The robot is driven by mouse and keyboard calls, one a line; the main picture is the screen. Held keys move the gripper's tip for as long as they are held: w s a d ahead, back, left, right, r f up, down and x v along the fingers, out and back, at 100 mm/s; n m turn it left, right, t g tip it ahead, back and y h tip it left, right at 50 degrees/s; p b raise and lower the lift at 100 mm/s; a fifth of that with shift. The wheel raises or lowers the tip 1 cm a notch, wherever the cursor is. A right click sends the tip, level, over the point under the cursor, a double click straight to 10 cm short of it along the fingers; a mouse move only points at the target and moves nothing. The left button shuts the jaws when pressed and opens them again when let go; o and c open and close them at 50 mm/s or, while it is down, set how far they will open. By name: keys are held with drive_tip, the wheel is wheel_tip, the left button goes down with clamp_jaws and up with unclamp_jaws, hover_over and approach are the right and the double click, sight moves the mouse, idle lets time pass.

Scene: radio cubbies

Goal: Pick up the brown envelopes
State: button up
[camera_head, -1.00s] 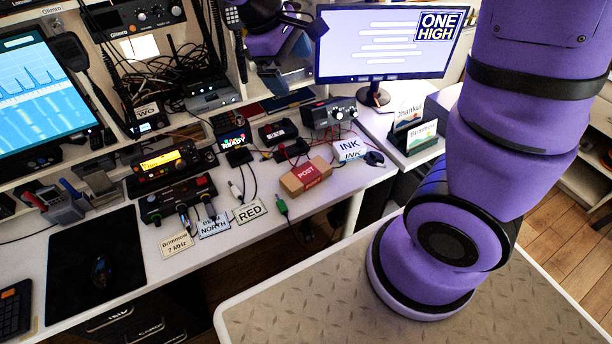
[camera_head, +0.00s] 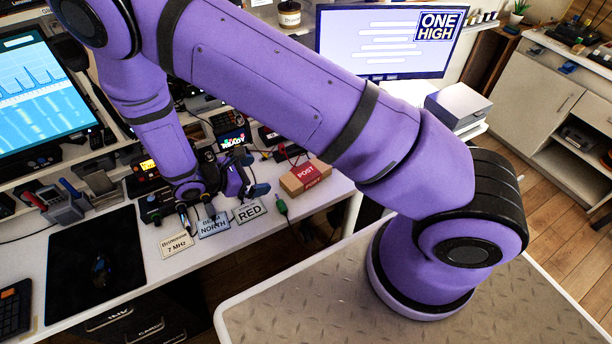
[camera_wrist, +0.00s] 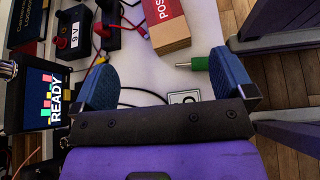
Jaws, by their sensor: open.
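A brown box-shaped bundle with a red POST label (camera_head: 305,177) lies on the white desk near its front edge. It may be the envelopes; single envelopes cannot be made out. It also shows at the top of the wrist view (camera_wrist: 172,38), partly cut off by the frame. My gripper (camera_head: 252,174) is low over the desk, just left of the bundle. In the wrist view my gripper's (camera_wrist: 165,80) blue fingers are wide apart with nothing held. The bundle is beyond the fingertips, apart from them. A green plug is close to the right finger.
Cables and black boxes (camera_wrist: 72,32) crowd the desk behind. A small READY screen (camera_wrist: 50,98) stands left of my gripper. The black mat (camera_head: 95,260) is mostly clear.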

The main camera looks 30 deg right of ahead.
drive_tip(key=n+t, duration=0.1)
drive_tip(key=n, duration=0.1)
approach(288, 183)
drive_tip(key=shift+h, duration=0.4)
drive_tip(key=x, duration=0.5)
drive_tip(key=f+x, duration=0.1)
drive_tip(key=x, duration=0.4)
drive_tip(key=shift+a, duration=0.15)
drive_tip(key=shift+c, duration=0.5)
drive_tip(key=c, duration=0.9)
drive_tip(key=shift+r, duration=0.2)
